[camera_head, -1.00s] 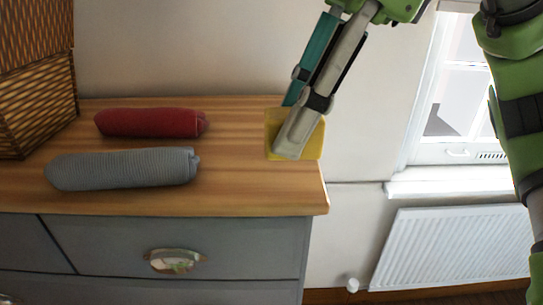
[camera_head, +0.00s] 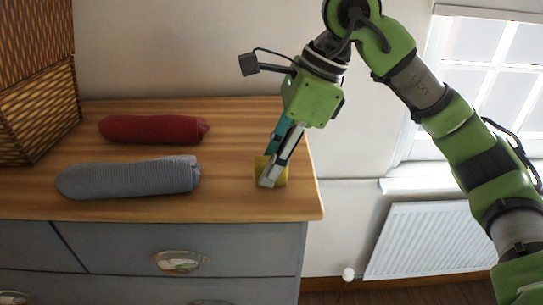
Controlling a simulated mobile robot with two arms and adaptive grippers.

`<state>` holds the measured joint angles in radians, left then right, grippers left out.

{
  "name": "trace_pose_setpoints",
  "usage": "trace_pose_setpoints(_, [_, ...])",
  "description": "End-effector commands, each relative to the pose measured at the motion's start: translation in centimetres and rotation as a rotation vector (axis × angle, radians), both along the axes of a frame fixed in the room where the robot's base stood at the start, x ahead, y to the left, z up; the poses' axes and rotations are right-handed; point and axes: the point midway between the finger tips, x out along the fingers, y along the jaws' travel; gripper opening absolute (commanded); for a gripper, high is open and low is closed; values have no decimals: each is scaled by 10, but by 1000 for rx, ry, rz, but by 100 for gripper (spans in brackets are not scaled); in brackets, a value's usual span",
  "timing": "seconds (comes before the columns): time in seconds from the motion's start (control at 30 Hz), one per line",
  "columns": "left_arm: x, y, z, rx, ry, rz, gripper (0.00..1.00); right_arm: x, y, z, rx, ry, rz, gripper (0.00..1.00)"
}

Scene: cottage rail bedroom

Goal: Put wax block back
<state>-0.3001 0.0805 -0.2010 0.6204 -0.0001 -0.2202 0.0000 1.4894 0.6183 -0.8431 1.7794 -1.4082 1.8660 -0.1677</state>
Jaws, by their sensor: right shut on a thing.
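The wax block is a small yellow block (camera_head: 261,165) at the right end of the wooden dresser top (camera_head: 230,205). My right gripper (camera_head: 269,170) reaches down from the upper right and is shut on the block, with one pale finger in front of it. The fingers hide part of the block. The block is at or just above the dresser top; I cannot tell whether it touches. My left gripper is not in view.
A red rolled cloth (camera_head: 152,129) and a grey rolled cloth (camera_head: 130,178) lie on the dresser, left of the block. A woven basket (camera_head: 40,110) stands at the far left. A window (camera_head: 490,70) and white radiator (camera_head: 430,240) are at the right.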

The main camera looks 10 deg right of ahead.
Motion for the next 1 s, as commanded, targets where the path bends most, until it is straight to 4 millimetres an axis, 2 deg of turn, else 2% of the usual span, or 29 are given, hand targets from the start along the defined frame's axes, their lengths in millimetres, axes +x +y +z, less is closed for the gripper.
trace_pose_setpoints(0.43, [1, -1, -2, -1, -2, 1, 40, 0, 0, -9, 1, -1, 0, 7])
trace_pose_setpoints(0.47, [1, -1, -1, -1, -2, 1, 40, 0, 0, -8, 1, -1, 0, 30])
trace_pose_setpoints(0.5, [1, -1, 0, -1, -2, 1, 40, 0, 0, -7, 1, -1, 0, 40])
trace_pose_setpoints(0.53, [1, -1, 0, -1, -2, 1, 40, 0, 0, -7, 1, -1, 0, 41])
trace_pose_setpoints(0.83, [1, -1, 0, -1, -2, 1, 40, 0, 0, -7, 1, -1, 0, 41])
trace_pose_setpoints(0.93, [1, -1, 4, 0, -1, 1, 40, 0, 0, -2, 1, -1, 0, 41])
trace_pose_setpoints(1.0, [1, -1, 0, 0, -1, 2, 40, 0, -3, 3, 1, -4, -2, 41])
